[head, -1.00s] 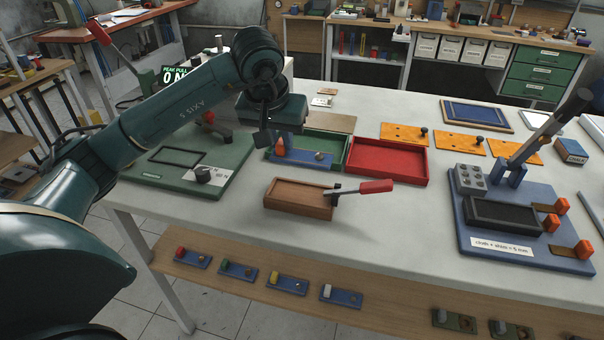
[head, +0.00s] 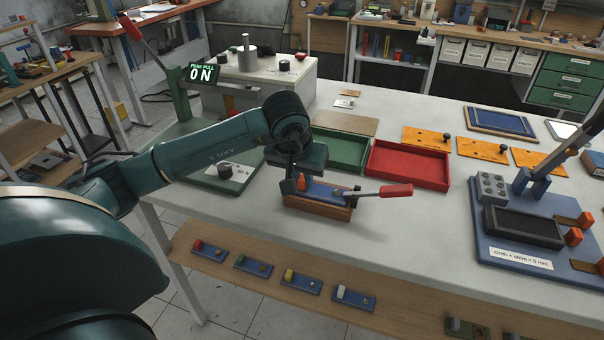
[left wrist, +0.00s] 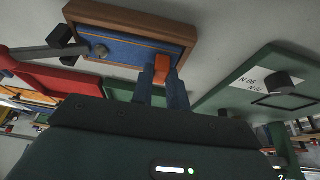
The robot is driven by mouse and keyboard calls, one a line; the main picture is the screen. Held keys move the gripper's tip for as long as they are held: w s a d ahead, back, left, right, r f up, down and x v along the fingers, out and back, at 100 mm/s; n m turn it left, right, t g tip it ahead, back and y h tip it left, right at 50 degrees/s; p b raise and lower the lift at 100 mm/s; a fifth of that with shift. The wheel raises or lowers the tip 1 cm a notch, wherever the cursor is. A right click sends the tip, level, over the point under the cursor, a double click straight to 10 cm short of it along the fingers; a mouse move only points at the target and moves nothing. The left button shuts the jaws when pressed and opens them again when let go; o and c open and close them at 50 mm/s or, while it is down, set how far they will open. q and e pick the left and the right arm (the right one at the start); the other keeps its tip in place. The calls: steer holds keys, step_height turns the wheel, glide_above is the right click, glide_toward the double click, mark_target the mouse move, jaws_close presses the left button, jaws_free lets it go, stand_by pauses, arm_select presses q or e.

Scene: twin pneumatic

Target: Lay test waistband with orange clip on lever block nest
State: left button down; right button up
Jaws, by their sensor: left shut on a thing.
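The test waistband is a blue strip (head: 326,193) with an orange clip (head: 303,184) at its left end. My left gripper (head: 293,186) is shut on the orange clip, which shows between its fingers in the left wrist view (left wrist: 162,70). The strip (left wrist: 130,48) lies within the outline of the wooden lever block nest (head: 318,209); whether it touches the bottom cannot be told. The nest's rim shows in the left wrist view (left wrist: 125,14). The red-handled lever (head: 390,191) sticks out to the right at the nest's right end. My right gripper is not in view.
Behind the nest are a green tray (head: 350,168), partly hidden by my gripper, and a red tray (head: 409,182). A blue fixture (head: 505,253) with a tall lever stands at right. The white table (head: 420,248) is clear in front. Several other strips lie on the lower shelf.

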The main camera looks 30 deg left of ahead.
arm_select(q)
steer(key=c, duration=1.4)
jaws_free()
steer(key=v, duration=1.2)
steer(key=shift+s, duration=0.1)
